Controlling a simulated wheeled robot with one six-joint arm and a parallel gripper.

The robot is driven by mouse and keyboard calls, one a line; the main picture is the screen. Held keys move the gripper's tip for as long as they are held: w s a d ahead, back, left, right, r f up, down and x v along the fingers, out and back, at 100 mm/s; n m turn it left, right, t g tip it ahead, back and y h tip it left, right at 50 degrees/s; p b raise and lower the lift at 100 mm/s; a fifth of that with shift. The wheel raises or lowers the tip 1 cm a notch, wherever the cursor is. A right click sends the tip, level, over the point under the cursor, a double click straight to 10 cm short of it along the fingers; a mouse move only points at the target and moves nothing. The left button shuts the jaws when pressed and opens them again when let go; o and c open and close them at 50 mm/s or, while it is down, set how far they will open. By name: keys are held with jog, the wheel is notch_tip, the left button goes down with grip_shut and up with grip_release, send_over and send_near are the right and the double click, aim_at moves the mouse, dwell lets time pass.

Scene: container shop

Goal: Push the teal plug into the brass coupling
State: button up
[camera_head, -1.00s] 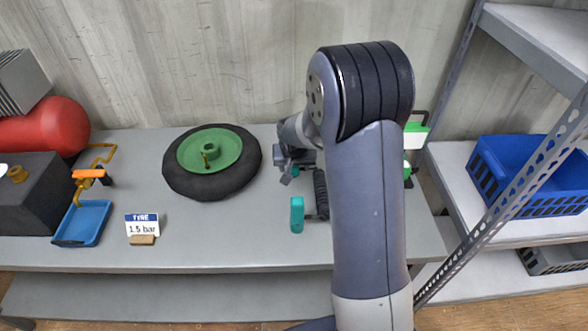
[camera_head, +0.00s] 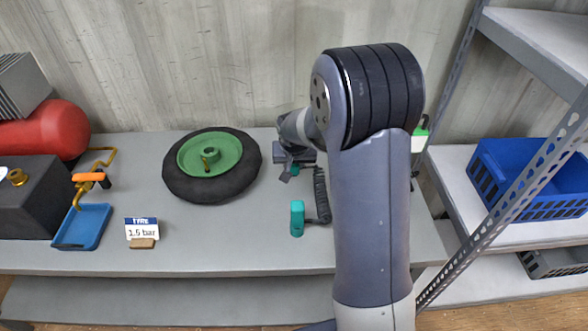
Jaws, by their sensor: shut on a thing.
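The brass coupling (camera_head: 17,177) sits on top of the dark box at the far left, in front of the red tank. My gripper (camera_head: 287,175) is over the bench right of the wheel, partly hidden by my arm. It is shut on a small teal piece (camera_head: 295,169), which looks like the teal plug; only a sliver of it shows. A black coiled hose (camera_head: 321,195) runs from near my gripper toward a teal handle (camera_head: 297,218) on the bench. The gripper is far to the right of the coupling.
A black tyre on a green wheel (camera_head: 209,165) lies between my gripper and the coupling. A blue tray (camera_head: 82,226), an orange-handled tap (camera_head: 90,178) and a "1.5 bar" sign (camera_head: 142,230) stand left. A red tank (camera_head: 45,128) is behind. A blue crate (camera_head: 530,178) is on the right shelf.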

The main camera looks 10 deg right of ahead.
notch_tip(320, 180, up, 8)
dwell(0.5)
